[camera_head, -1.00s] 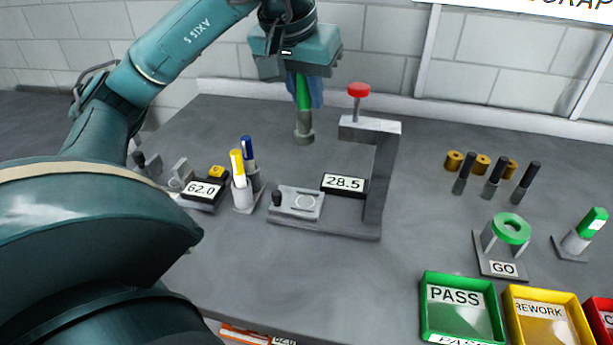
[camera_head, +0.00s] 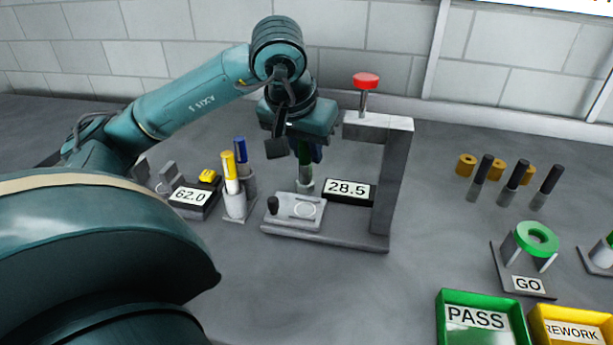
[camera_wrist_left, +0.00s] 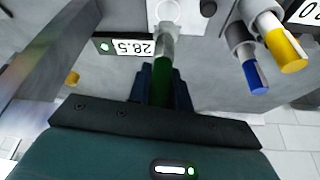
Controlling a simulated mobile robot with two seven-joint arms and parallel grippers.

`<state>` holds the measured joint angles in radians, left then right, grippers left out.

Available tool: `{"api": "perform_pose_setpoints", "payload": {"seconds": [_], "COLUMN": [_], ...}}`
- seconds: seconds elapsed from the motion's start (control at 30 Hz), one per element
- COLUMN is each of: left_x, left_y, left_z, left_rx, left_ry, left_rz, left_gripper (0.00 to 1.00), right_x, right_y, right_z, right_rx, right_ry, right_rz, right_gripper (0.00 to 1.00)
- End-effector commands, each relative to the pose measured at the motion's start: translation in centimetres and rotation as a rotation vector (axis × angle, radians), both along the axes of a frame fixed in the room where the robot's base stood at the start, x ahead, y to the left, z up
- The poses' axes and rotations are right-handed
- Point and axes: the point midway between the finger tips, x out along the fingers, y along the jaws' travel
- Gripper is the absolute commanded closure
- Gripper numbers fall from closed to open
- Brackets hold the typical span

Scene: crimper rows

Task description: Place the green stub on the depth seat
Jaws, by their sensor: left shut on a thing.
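The green stub (camera_head: 305,155) has a green upper part and a grey metal lower end (camera_head: 306,184). It hangs roughly upright from my left gripper (camera_head: 304,148), which is shut on its green part. The depth seat is a light grey plate (camera_head: 283,215) with a ring mark, on the base of the gauge stand. In the head view the stub's lower end is just behind the ring; I cannot tell the exact gap. The left wrist view shows the stub (camera_wrist_left: 162,80) between the fingers, its metal end pointing toward the ring (camera_wrist_left: 168,10). My right gripper is not in view.
The gauge post and arm (camera_head: 392,185) with a red knob (camera_head: 366,80) stand right of the gripper. A 28.5 display (camera_head: 348,190) is close beside the stub. Pen holders (camera_head: 235,203) stand left. Pins, a green ring gauge (camera_head: 538,238) and trays are farther right.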

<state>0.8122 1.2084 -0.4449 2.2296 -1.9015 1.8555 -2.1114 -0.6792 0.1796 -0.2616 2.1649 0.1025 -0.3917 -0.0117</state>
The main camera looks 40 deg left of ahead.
Motion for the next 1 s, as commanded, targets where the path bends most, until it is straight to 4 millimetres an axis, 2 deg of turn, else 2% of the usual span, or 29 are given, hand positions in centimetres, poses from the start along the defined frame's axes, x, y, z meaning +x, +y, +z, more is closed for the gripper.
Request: {"api": "perform_pose_setpoints", "payload": {"seconds": [0.4,0.8,0.83,1.0], "left_x": [0.0,0.0,0.0,0.0], "left_y": [0.0,0.0,0.0,0.0], "left_z": [-4.6,-5.2,-5.1,-5.0], "left_rx": [0.001,0.000,0.001,0.000], "left_ry": [-0.001,-0.003,-0.002,-0.001], "left_rz": [0.000,0.001,0.000,0.000], "left_gripper": [1.00,1.00,0.78,0.64], "right_x": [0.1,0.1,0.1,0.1], "right_y": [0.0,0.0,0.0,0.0], "right_z": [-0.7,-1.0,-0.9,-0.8], "right_rx": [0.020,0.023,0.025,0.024], "right_ry": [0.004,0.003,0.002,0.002], "right_rz": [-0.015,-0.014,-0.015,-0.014], "right_gripper": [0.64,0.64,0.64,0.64]}}
